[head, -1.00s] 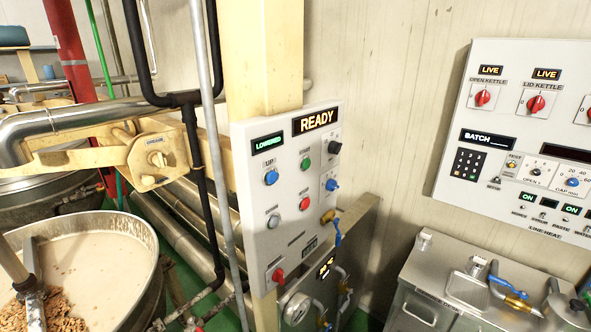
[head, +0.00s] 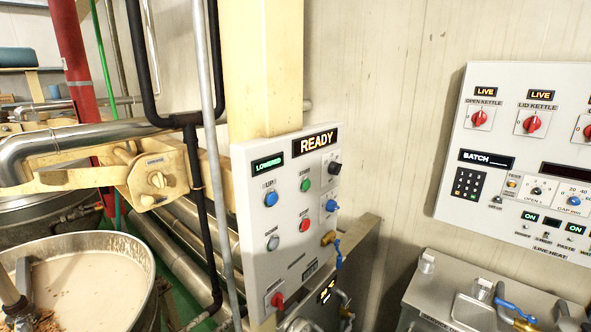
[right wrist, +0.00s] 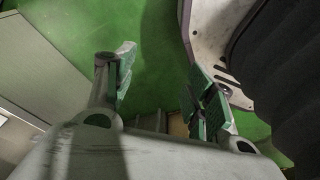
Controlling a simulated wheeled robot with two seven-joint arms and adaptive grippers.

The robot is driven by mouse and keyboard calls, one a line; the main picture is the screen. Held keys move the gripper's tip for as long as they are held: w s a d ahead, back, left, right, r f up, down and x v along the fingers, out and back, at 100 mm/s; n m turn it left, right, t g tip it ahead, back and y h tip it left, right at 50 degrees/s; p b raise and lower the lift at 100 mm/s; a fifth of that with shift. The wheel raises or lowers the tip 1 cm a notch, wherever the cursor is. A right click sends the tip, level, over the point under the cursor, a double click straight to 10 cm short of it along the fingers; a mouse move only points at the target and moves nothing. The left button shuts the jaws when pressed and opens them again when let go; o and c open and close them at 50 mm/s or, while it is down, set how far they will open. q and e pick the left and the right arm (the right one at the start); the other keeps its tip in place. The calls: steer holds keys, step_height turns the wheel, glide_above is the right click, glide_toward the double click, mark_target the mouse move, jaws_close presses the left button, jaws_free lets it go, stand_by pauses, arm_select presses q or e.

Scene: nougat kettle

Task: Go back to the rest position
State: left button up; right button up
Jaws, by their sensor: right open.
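My right gripper (right wrist: 160,88) shows in the right wrist view. Its two fingers with green pads stand wide apart, and nothing is between them. Green floor (right wrist: 158,50) lies beyond the fingertips. Neither gripper shows in the head view, so my left gripper is out of sight. In the head view the grey control panel (head: 291,255) on the post has a lit READY sign (head: 315,141) and a lit LOWERED sign (head: 268,164). An open kettle (head: 82,275) with pale liquid and nuts stands at the lower left.
A second panel (head: 452,198) with red knobs and a keypad hangs on the right wall. A steel cabinet (head: 440,278) with a blue-handled valve (head: 515,309) stands below it. Pipes (head: 205,130) and a cream post (head: 265,80) stand left of centre.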

steer(key=s+a+f+n+g, duration=0.1)
steer(key=s, duration=0.8)
steer(key=shift+s+a+f, duration=0.2)
steer(key=shift+s+f, duration=0.05)
steer(key=shift+f, duration=0.05)
